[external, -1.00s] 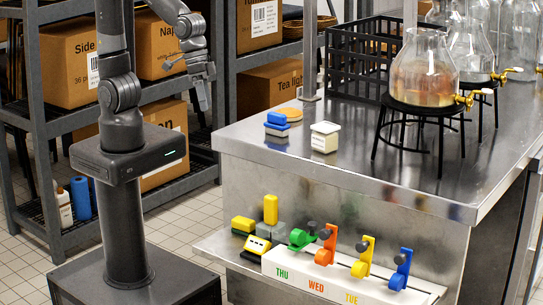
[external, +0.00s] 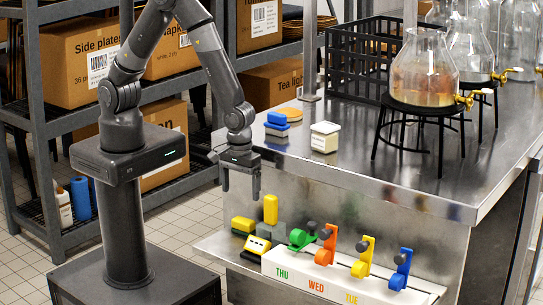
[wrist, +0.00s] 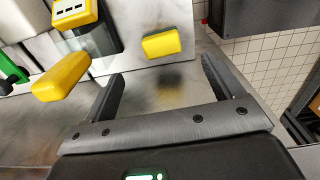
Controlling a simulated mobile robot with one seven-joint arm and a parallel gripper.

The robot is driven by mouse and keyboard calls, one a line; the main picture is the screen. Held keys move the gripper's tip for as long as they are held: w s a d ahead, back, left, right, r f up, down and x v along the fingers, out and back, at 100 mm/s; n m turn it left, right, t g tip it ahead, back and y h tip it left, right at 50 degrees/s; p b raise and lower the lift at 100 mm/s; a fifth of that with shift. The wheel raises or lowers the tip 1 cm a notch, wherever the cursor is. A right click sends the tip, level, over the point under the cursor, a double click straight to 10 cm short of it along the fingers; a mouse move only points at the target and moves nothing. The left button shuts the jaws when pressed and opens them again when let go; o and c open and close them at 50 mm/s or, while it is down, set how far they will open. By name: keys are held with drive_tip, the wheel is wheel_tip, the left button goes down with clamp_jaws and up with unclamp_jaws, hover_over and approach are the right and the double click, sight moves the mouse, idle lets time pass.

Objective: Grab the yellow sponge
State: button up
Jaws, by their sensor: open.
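The yellow sponge (external: 243,223) lies flat at the left end of the low metal shelf, with a dark underside. In the wrist view the sponge (wrist: 162,43) shows whole, ahead of the fingertips and roughly centred between them. My gripper (external: 241,191) is open and empty, pointing down above the left part of the shelf. It also shows in the wrist view (wrist: 163,70), its two fingers well apart. The gripper is above the sponge and does not touch it.
A yellow timer-like box (external: 256,246) is in front. A white rack (external: 318,277) with coloured clips is to the right. The steel counter (external: 240,145) rises behind.

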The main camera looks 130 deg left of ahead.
sight(242, 221)
drive_tip(key=shift+f, duration=5.6)
drive_tip(key=shift+c, duration=0.5)
drive_tip(key=c, duration=0.9)
drive_tip(key=shift+r, duration=0.1)
drive_tip(key=shift+c, duration=0.2)
